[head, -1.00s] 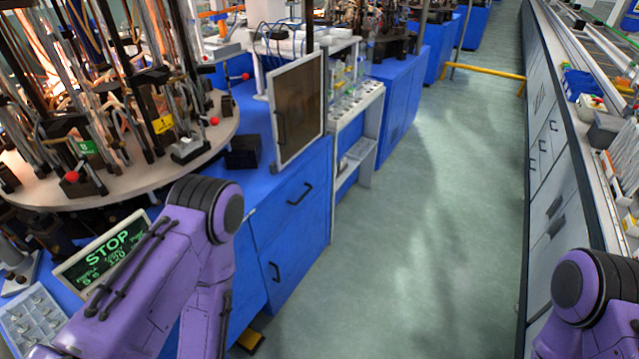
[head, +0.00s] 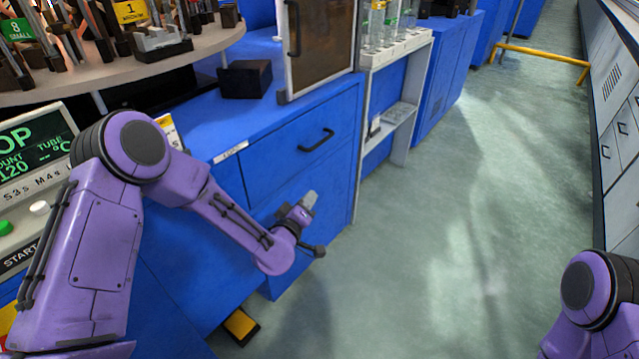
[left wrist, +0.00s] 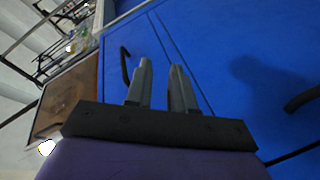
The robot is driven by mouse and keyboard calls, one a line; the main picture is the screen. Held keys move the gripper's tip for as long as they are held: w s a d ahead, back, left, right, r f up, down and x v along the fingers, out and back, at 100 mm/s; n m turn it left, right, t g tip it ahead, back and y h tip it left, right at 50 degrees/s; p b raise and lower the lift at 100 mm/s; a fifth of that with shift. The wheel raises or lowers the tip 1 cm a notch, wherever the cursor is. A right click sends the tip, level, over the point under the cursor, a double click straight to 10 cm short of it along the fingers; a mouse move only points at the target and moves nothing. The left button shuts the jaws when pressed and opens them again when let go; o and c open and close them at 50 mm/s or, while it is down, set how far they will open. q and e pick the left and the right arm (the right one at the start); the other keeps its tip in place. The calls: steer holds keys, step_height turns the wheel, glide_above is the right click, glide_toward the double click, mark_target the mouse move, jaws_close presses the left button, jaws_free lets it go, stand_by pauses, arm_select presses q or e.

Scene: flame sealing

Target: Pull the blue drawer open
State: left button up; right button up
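The blue drawer (head: 285,150) is the upper front of the blue cabinet, and its face looks flush with the cabinet. Its dark bar handle (head: 317,141) is bare. The handle (left wrist: 125,66) also shows in the left wrist view, left of the fingers. My left gripper (head: 309,200) is below the drawer handle, in front of the lower blue door, apart from the handle. In the left wrist view its two grey fingers (left wrist: 161,68) stand apart with nothing between them. My right gripper is out of view; only part of the right arm shows at the lower right.
A lower door handle (left wrist: 303,99) shows at the right of the left wrist view. A black box (head: 245,79) and a framed panel (head: 320,45) stand on the cabinet top. A white shelf rack (head: 398,60) stands to the right. The green floor (head: 440,220) is clear.

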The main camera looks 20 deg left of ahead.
mark_target(320, 142)
arm_select(q)
steer(key=w+r+t+b, duration=0.1)
steer(key=w+r+b, duration=0.1)
steer(key=w, duration=0.3)
steer(key=w+a+r+n+t+b, duration=0.1)
steer(key=w+r+b, duration=0.1)
steer(key=w, duration=0.3)
steer(key=w+r+t+b, duration=0.2)
steer(key=w+r, duration=0.1)
steer(key=w, duration=0.2)
steer(key=shift+a+r, duration=0.15)
steer(key=shift+a, duration=0.15)
steer(key=shift+w+r, duration=0.15)
steer(key=shift+w, duration=0.35)
jaws_close()
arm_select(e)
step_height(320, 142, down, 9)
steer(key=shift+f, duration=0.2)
